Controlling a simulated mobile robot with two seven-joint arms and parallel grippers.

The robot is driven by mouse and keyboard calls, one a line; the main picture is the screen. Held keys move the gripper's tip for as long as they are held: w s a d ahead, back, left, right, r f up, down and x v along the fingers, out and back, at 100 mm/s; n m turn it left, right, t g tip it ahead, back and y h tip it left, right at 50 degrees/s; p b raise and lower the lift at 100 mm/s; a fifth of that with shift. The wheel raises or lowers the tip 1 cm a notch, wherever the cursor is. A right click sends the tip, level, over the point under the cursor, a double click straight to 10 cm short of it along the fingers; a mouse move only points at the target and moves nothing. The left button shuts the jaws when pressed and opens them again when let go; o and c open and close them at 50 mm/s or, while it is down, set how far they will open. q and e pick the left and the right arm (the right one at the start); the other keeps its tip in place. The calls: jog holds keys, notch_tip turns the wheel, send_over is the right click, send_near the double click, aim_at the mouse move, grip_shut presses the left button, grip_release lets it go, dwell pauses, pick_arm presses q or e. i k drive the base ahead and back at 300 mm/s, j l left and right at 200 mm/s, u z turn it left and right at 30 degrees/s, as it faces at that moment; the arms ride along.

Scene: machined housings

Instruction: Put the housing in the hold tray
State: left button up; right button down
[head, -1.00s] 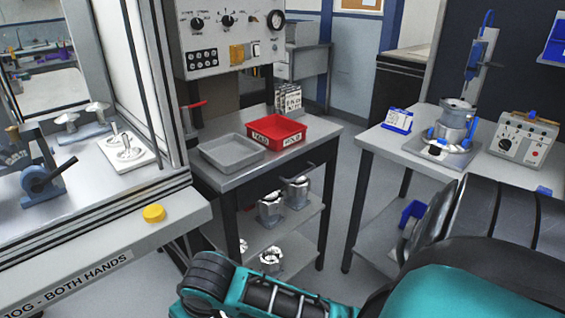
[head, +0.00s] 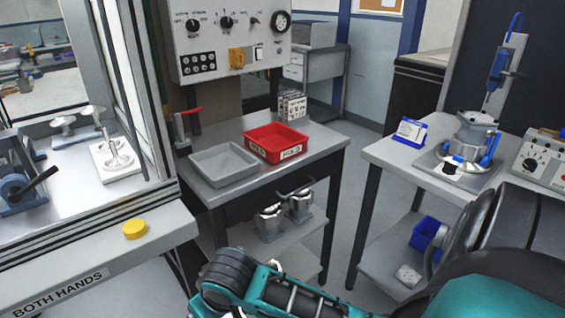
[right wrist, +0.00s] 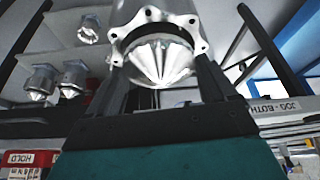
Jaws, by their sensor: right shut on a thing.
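The hold tray (head: 276,143) is red with a HOLD label and stands on the small middle bench in the head view; no housing shows in it. It also shows at the lower left of the right wrist view (right wrist: 28,160). The housing (right wrist: 160,45) is a bright metal part with a lobed, holed flange and a ribbed, conical inside. My right gripper (right wrist: 160,78) is shut on it, one finger on each side. That gripper cannot be made out in the head view, where my teal right arm fills the lower right. My left gripper is not in view.
A grey tray (head: 224,164) stands left of the red tray. A rack of small cards (head: 292,104) stands behind. The right bench (head: 385,153) holds a fixture with a metal part (head: 472,135). A machine with a yellow button (head: 134,229) is at left.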

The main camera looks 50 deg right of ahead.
aim_at(274, 147)
jog(key=l, duration=1.55)
jog(key=z, duration=0.05)
